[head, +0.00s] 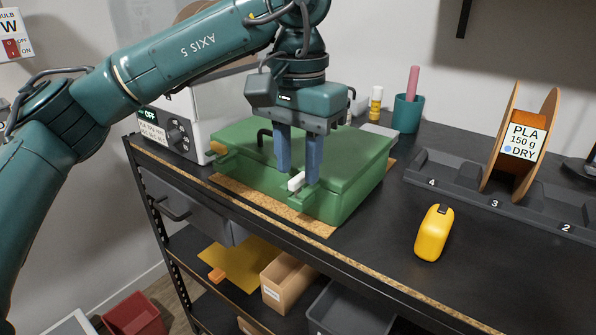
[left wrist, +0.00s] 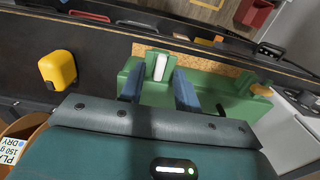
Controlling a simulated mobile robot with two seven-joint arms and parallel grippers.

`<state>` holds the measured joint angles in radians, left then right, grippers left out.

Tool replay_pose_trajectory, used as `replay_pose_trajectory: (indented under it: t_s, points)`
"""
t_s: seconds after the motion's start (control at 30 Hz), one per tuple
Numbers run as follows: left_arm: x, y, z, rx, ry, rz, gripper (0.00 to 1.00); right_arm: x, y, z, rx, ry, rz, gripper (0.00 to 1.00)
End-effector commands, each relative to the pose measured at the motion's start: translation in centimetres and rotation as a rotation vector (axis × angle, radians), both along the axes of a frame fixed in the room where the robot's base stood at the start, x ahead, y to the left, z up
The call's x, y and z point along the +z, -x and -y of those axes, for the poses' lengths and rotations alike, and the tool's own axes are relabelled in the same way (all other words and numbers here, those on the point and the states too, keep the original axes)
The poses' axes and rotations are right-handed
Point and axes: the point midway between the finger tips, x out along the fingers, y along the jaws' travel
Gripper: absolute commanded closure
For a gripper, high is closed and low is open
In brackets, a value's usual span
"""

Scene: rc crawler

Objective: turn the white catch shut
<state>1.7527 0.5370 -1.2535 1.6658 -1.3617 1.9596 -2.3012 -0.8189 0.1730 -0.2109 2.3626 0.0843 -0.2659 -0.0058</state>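A green case (head: 340,165) with a closed-looking lid sits on the workbench. The small white catch (head: 296,181) is at its front, near the right front corner, in a green bracket. In the left wrist view the catch (left wrist: 160,67) points roughly along the picture's height. My left gripper (head: 298,176) points down over the case's front edge. Its two blue fingers are apart, one on each side of the catch, with a gap on both sides in the left wrist view (left wrist: 158,85). My right gripper is in neither view.
A yellow rounded object (head: 434,233) lies on the bench to the right. A grey numbered rack (head: 455,178) holds a spool (head: 520,140). A teal cup (head: 407,113) stands behind the case. A white box with dials (head: 175,130) is at left.

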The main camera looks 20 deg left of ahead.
Motion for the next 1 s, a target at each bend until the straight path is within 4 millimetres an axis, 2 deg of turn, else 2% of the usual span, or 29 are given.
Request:
replay_pose_trajectory:
  t_s: [0.13,0.43,0.83,1.0]
  points:
    - [-1.07,0.00,0.01,0.000,0.000,0.001,0.67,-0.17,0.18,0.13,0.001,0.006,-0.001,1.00]
    - [-1.27,0.01,0.02,0.000,0.000,0.001,0.67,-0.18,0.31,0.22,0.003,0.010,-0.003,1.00]
    - [-1.24,0.00,0.02,0.000,0.001,0.001,0.99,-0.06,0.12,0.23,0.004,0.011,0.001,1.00]
    - [-1.24,0.00,0.02,0.000,0.001,0.001,1.00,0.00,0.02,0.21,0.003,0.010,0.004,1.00]
